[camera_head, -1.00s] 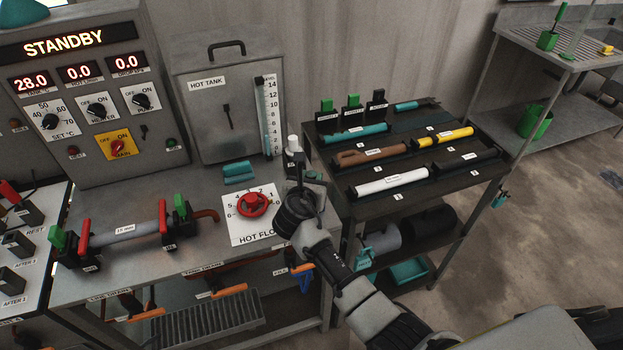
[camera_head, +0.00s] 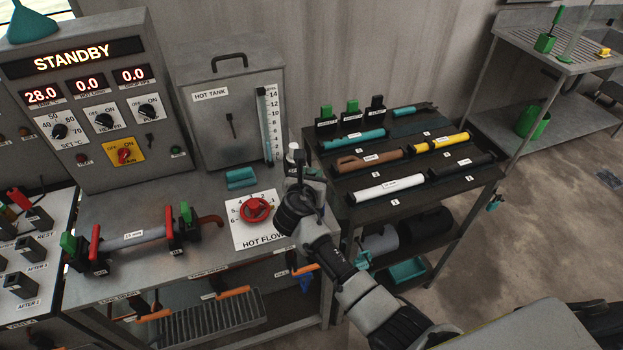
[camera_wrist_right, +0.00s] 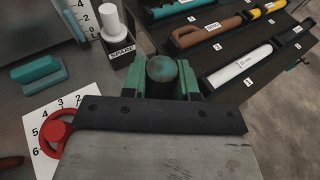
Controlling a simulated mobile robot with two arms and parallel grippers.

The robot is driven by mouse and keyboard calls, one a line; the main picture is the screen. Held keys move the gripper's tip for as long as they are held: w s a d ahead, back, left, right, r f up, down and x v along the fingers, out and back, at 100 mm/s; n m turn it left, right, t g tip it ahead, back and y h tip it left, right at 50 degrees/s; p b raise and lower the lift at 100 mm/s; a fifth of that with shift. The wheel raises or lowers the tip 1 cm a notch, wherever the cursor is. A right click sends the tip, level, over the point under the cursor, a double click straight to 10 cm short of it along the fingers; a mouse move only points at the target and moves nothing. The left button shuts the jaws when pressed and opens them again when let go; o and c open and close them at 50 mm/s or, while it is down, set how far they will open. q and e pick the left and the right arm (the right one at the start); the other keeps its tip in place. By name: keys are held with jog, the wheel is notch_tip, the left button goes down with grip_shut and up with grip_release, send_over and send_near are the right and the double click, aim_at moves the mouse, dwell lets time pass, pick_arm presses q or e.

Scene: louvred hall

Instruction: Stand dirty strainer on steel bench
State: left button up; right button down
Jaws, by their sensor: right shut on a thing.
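My right gripper (camera_head: 301,182) is above the right end of the steel bench (camera_head: 190,200), beside the red valve wheel. In the right wrist view its green fingers (camera_wrist_right: 166,84) are shut on a dark round piece with teal-green stains, which looks like the dirty strainer (camera_wrist_right: 161,68). Only its round end shows clearly; the rest is hidden by the gripper. I cannot tell whether it touches the bench. A white spare strainer (camera_wrist_right: 112,20) stands in a dark holder marked SPARE, just beyond the gripper. My left gripper is not in view.
The red valve wheel (camera_head: 256,209) and a teal block (camera_head: 241,178) are left of my gripper. The hot tank (camera_head: 225,110) stands behind. A dark rack (camera_head: 350,212) with several labelled pipes stands close on the right. Bare bench top shows around the clamped pipe (camera_head: 136,238).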

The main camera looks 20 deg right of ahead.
notch_tip(320, 180, up, 7)
jog(key=p, duration=0.7)
jog(key=shift+r, duration=1)
